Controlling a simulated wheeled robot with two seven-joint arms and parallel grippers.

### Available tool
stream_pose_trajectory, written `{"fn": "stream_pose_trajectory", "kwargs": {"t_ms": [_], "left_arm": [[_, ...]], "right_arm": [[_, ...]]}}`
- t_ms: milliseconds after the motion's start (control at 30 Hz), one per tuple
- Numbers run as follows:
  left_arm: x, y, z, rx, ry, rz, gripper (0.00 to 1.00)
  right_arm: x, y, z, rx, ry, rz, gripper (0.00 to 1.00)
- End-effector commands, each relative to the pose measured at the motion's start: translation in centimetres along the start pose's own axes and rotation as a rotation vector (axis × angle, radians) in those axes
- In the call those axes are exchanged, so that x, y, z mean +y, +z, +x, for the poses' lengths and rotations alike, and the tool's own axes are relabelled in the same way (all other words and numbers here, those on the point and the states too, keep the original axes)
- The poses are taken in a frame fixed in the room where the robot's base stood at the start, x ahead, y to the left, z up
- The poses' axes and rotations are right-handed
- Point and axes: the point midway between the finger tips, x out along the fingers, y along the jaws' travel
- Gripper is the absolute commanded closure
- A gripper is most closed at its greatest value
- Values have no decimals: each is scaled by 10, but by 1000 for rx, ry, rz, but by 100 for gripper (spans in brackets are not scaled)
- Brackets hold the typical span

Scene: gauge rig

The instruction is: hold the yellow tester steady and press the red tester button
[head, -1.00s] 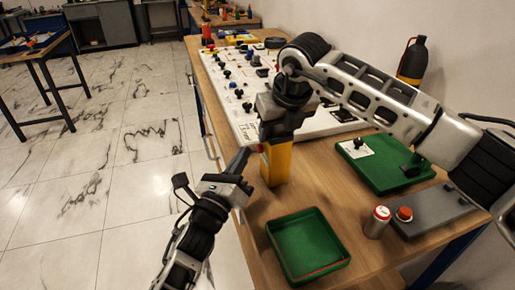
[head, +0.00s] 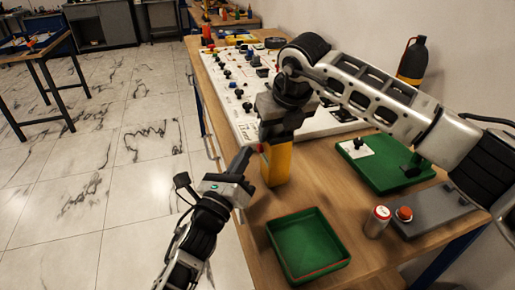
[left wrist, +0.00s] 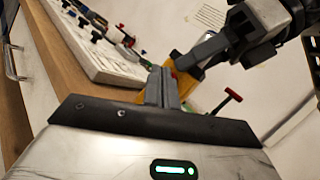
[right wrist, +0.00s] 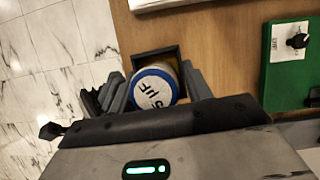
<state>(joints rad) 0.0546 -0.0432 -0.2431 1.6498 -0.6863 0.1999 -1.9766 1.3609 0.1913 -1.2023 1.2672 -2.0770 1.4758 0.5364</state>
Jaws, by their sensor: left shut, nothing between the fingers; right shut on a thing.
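The yellow tester (head: 276,165) stands upright near the bench's left edge, and its yellow body also shows in the left wrist view (left wrist: 185,63). My right gripper (head: 280,137) comes down from above and is shut on its upper part. A white, blue-rimmed cylinder (right wrist: 155,90) sits in the dark square opening between the right fingers (right wrist: 157,80). The red tester button (head: 260,148) is on the tester's left side. My left gripper (head: 247,153) is shut and empty, its tips close beside the button; in the left wrist view (left wrist: 163,73) I cannot tell whether they touch.
A green tray (head: 308,245) lies in front of the tester. A white panel with knobs (head: 238,100) lies behind. A green board (head: 385,170) is at the right.

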Motion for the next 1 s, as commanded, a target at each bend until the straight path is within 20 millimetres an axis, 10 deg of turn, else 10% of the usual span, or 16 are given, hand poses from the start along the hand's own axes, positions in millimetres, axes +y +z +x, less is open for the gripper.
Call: {"fn": "stream_pose_trajectory", "kwargs": {"t_ms": [1000], "left_arm": [[-8,-3,10,-8,-4,-3,100]], "right_arm": [[0,1,-1,-3,0,0,82]]}}
